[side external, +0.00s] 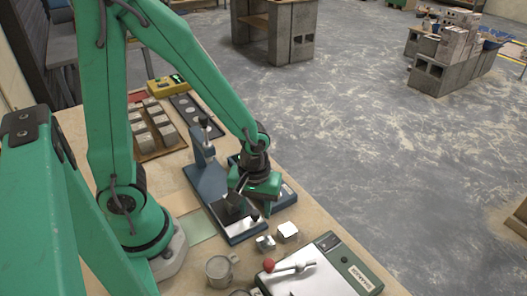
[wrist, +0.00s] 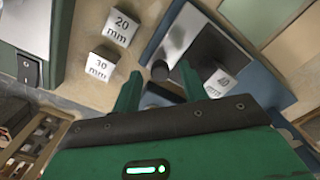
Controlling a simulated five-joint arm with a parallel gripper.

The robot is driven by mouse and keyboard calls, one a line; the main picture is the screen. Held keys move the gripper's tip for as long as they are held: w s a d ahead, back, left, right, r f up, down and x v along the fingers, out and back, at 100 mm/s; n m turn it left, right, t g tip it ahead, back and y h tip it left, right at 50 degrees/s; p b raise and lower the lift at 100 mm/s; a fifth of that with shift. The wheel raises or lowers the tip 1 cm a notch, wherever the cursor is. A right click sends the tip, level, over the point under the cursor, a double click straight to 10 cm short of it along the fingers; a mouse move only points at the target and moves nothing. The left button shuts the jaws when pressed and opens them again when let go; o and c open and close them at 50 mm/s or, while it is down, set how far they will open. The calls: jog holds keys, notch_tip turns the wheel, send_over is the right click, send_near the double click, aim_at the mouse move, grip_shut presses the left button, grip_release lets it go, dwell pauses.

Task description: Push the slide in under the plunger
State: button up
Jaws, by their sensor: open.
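The blue stand (side external: 207,177) is upright on the bench, with a column and a small head (side external: 205,122) at its rear. In the wrist view a pale metal plate (wrist: 180,33), which looks like the slide, lies on the blue base (wrist: 215,55). A short black knob (wrist: 160,70) stands at its near end. My gripper (wrist: 158,77) is open, its fingers either side of the knob in the picture; whether they touch it I cannot tell. In the side view my gripper (side external: 240,207) is low over the base and hides part of it.
Metal blocks marked 20 mm (wrist: 120,27) and 40 mm (wrist: 222,83) lie near the gripper, with another marked block (wrist: 100,65). A green-sided box with a red-knobbed lever (side external: 328,272) and a metal mug (side external: 220,268) stand in front. A block tray (side external: 157,151) is behind.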

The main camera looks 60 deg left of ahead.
jog(key=shift+f, duration=0.4)
grip_shut()
jog(key=shift+w+a, duration=0.1)
jog(key=shift+a, duration=4.05)
grip_release()
